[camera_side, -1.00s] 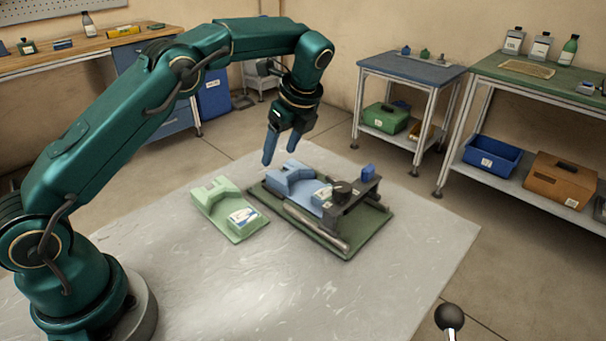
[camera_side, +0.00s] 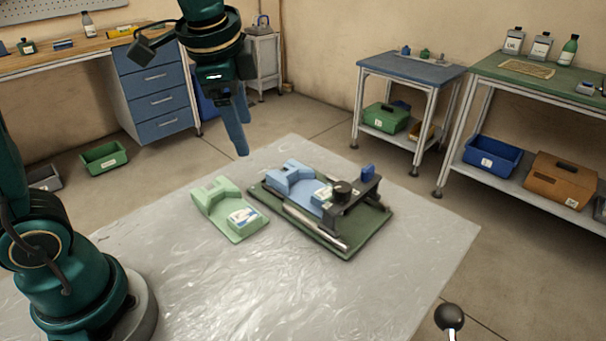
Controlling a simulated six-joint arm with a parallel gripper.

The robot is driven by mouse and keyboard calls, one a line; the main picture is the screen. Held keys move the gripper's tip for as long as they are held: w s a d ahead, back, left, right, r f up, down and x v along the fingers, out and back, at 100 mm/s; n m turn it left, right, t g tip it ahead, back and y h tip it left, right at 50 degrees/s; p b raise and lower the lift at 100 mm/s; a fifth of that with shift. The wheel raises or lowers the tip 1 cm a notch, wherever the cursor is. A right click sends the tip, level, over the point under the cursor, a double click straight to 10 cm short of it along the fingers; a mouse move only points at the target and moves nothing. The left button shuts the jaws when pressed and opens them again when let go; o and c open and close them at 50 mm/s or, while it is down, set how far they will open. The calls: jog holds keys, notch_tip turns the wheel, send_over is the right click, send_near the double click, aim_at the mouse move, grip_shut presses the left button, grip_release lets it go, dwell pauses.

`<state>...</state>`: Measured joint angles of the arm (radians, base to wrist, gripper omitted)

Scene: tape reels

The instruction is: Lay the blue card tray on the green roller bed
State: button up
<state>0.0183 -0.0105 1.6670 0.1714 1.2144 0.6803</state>
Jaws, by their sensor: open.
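The blue card tray (camera_side: 288,177) lies on the green roller bed (camera_side: 368,238), towards its left and back part. A small white-and-blue labelled piece (camera_side: 322,194) sits at the tray's near end, beside the dark bridge on the bed. The tray's right end is partly hidden by that bridge. My gripper (camera_side: 242,137) is open and empty, in the air above and to the left of the tray, with its blue fingers pointing down. It is clear of the tray.
A pale green tray (camera_side: 214,200) with a white labelled box lies on the grey table (camera_side: 300,290), left of the bed. The table's front is clear.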

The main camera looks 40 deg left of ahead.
jog(key=s+d+f+n+t+h, duration=0.1)
jog(key=s+f+n, duration=0.1)
jog(key=s+n, duration=0.2)
jog(key=s+d+f+n+t, duration=0.1)
jog(key=s+d+f+n, duration=0.1)
jog(key=s+n, duration=0.2)
jog(key=s, duration=0.3)
jog(key=shift+s+h, duration=0.2)
jog(key=shift+h, duration=0.2)
jog(key=shift+o, duration=0.2)
jog(key=shift+f+n, duration=0.1)
jog(key=shift+n, duration=0.3)
